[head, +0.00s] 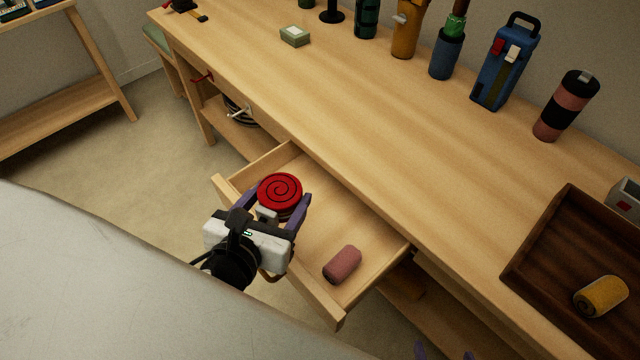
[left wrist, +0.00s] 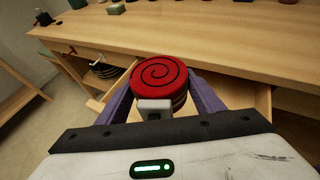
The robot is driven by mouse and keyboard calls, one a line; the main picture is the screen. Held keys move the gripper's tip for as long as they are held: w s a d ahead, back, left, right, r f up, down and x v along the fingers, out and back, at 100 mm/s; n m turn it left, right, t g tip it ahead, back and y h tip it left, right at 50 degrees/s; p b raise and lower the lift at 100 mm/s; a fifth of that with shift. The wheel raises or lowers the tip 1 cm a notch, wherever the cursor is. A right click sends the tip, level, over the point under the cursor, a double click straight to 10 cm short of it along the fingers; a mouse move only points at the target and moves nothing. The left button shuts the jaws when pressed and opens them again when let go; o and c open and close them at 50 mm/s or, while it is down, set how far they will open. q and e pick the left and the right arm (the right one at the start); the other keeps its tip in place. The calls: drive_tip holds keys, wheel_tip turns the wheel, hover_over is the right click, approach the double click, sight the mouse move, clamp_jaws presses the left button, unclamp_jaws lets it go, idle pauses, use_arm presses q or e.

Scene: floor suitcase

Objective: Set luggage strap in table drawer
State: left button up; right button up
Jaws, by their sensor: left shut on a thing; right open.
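The luggage strap (head: 280,189) is a red coil with a dark spiral on its top. My left gripper (head: 277,205) is shut on it, with a purple finger on each side. The coil is over the left part of the open table drawer (head: 330,216); I cannot tell its exact height. In the left wrist view the strap (left wrist: 160,82) sits between the fingers, spiral face up. A pink roll (head: 342,264) lies in the drawer's front right part. Only the purple tips of my right gripper (head: 444,353) show at the bottom edge, apart and empty.
The wooden table (head: 370,120) holds several bottles, a blue case (head: 503,65) and a green box (head: 295,36) at the back. A dark tray (head: 540,250) with a yellow roll (head: 601,296) stands at right. The drawer's middle is bare.

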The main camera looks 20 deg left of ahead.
use_arm(q)
drive_tip(key=w+a+f+n+g+y+p, duration=0.3)
drive_tip(key=w+a+n+g+y+p, duration=0.2)
drive_tip(key=w+a+n+g+y, duration=0.5)
use_arm(e)
wheel_tip(320, 180, up, 5)
use_arm(q)
drive_tip(key=f+n+b, duration=0.1)
drive_tip(key=f+b, duration=0.1)
drive_tip(key=f, duration=0.1)
drive_tip(key=s+f+n+y+b, duration=0.1)
drive_tip(key=f+b, duration=0.1)
drive_tip(key=f, duration=0.1)
drive_tip(key=d+f+n+b, duration=0.1)
drive_tip(key=f+b, duration=0.1)
drive_tip(key=f, duration=0.1)
drive_tip(key=shift+s+f+n, duration=0.15)
drive_tip(key=shift+n, duration=0.25)
wheel_tip(320, 180, down, 4)
drive_tip(key=shift+r+b, duration=0.1)
drive_tip(key=shift+b, duration=0.7)
drive_tip(key=shift+f, duration=0.45)
drive_tip(key=o, duration=0.9)
drive_tip(key=shift+c, duration=0.2)
use_arm(e)
wheel_tip(320, 180, down, 6)
drive_tip(key=shift+a+f, duration=0.2)
